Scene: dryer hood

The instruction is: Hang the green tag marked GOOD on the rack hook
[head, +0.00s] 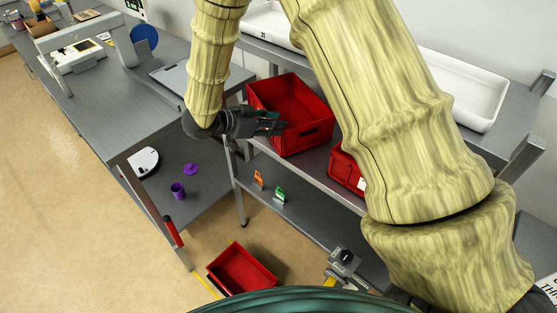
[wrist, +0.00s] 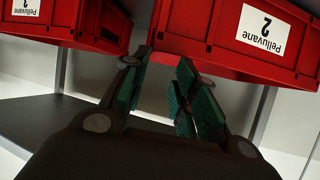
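A small green tag (head: 280,194) stands on the lower grey shelf of the rack in the head view, beside an orange tag (head: 258,179). Its marking is too small to read. My gripper (head: 272,123) is above and behind the tags, close to the front of a red bin on the upper shelf. In the wrist view the dark green fingers (wrist: 160,95) are apart with nothing between them. I cannot make out the rack hook in either view; my arm hides part of the rack. The green tag does not show in the wrist view.
Red bins (head: 290,112) stand on the shelf near my gripper; their labelled fronts (wrist: 255,30) fill the upper wrist view. Another red bin (head: 241,270) is low at the front. A grey workbench (head: 120,95) runs left, with a purple cup (head: 178,190) below. Floor at left is clear.

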